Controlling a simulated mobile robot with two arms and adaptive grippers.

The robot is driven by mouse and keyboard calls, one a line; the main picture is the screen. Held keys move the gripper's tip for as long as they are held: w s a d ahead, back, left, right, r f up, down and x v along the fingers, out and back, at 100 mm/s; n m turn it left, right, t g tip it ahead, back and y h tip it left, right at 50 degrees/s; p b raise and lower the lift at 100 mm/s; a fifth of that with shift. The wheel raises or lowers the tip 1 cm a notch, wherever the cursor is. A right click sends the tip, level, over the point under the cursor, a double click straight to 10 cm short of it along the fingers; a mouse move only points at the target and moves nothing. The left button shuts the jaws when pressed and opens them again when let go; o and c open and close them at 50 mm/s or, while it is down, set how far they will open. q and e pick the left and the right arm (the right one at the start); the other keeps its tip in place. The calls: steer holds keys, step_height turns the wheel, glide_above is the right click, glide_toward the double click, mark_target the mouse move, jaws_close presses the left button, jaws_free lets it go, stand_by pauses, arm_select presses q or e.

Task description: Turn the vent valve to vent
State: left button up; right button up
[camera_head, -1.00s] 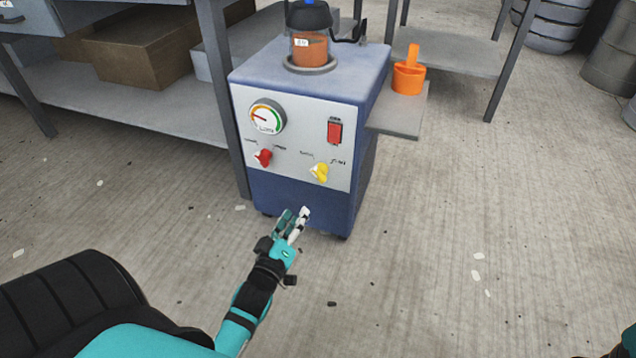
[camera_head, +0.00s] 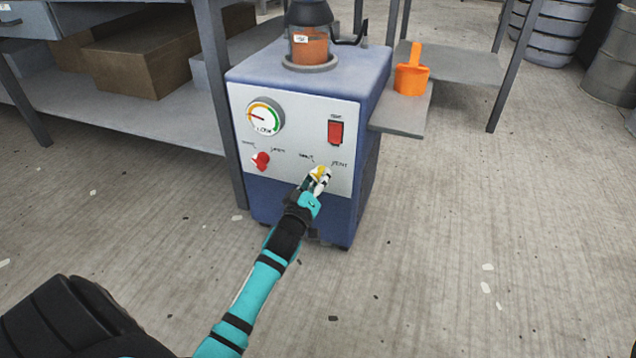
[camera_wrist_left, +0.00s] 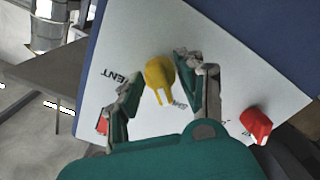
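The yellow valve knob (camera_head: 321,172) sits at the lower right of the white front panel of a blue machine, with small labels on both sides, the right one reading VENT. In the left wrist view the yellow knob (camera_wrist_left: 160,76) lies between the two fingers of my left gripper (camera_wrist_left: 159,82). The fingers are apart, with a gap to the knob on each side. In the head view my left gripper (camera_head: 315,182) is at the knob and partly covers it. My right gripper is not in view.
A red knob (camera_head: 261,161) is left of the yellow one, below a round gauge (camera_head: 265,117). A red switch (camera_head: 335,132) is above. A side shelf (camera_head: 402,118) holds an orange scoop (camera_head: 411,76). A table leg (camera_head: 220,90) stands close to the machine's left.

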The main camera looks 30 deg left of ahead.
arm_select(q)
steer(key=shift+c, duration=0.2)
steer(key=c, duration=0.7)
steer(key=shift+c, duration=0.2)
